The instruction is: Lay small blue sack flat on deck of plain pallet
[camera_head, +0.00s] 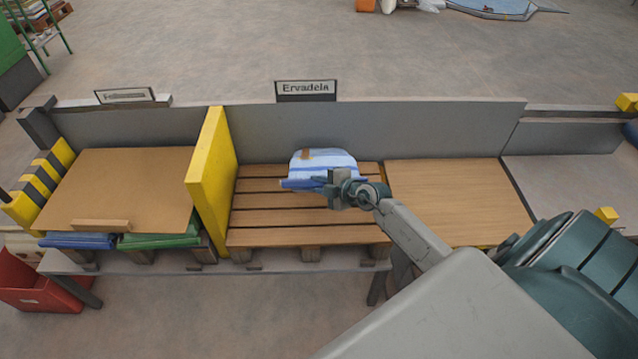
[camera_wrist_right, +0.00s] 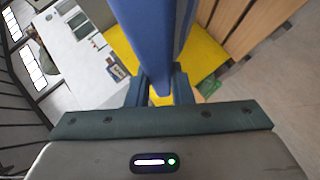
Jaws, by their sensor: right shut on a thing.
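The small blue sack (camera_head: 322,163), with white and blue bands and a brown patch, is at the back middle of the plain slatted pallet (camera_head: 290,217). My right gripper (camera_head: 335,184) is shut on the sack's near edge. In the right wrist view the sack (camera_wrist_right: 152,35) stands as a blue slab between the two fingers (camera_wrist_right: 158,92). I cannot tell whether the sack touches the deck or hangs just above it. My gripper hides part of its near right edge. My left gripper is not in view.
A yellow divider (camera_head: 212,165) stands left of the pallet, and a grey back wall (camera_head: 400,128) with an "Ervadela" sign (camera_head: 306,88) runs behind it. A board-topped stack (camera_head: 125,185) lies left, a plain wooden panel (camera_head: 450,200) right. The pallet's front slats are bare.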

